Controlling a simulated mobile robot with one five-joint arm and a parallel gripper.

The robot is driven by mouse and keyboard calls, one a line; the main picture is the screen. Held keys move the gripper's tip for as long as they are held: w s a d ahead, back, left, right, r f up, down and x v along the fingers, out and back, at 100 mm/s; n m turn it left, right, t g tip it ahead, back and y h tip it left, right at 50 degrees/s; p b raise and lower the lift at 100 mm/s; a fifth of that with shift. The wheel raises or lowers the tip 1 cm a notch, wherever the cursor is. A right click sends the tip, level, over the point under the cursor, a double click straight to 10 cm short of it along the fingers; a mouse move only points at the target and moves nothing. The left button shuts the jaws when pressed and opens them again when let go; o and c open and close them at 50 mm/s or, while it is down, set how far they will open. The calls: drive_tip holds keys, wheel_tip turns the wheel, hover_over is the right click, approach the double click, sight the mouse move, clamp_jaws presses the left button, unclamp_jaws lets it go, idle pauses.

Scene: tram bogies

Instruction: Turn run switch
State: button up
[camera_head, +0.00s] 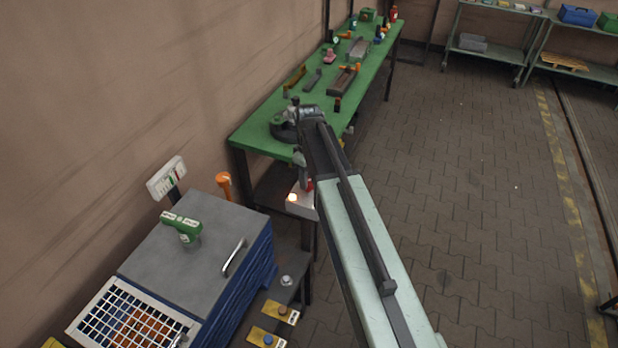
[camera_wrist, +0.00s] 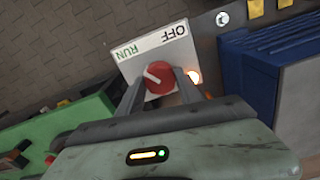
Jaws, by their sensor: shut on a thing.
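The run switch is a red round knob (camera_wrist: 158,78) on a light plate (camera_wrist: 152,48) lettered OFF and RUN in the wrist view. A white line on the knob slants up and left, toward the RUN lettering. My gripper (camera_wrist: 159,80) has one finger on each side of the knob and is shut on it. In the head view my gripper (camera_head: 302,163) reaches down to the switch box (camera_head: 301,208), and a bit of the red knob (camera_head: 310,185) shows. A lit orange-white lamp (camera_wrist: 194,77) beside the knob also shows in the head view (camera_head: 292,197).
A green workbench (camera_head: 257,134) with tools and parts runs along the wall behind. A blue cabinet with a grey top (camera_head: 205,245) stands at left, with a white grid basket (camera_head: 120,318) in front. Yellow blocks (camera_head: 280,312) lie near it. The paved floor at right is clear.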

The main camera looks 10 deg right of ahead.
drive_tip(key=shift+s+n, duration=0.15)
drive_tip(key=shift+n, duration=0.25)
drive_tip(key=o, duration=1.4)
drive_tip(key=shift+c, duration=0.2)
wheel_tip(320, 180, up, 8)
drive_tip(key=p, duration=0.8)
drive_tip(key=shift+f, duration=0.1)
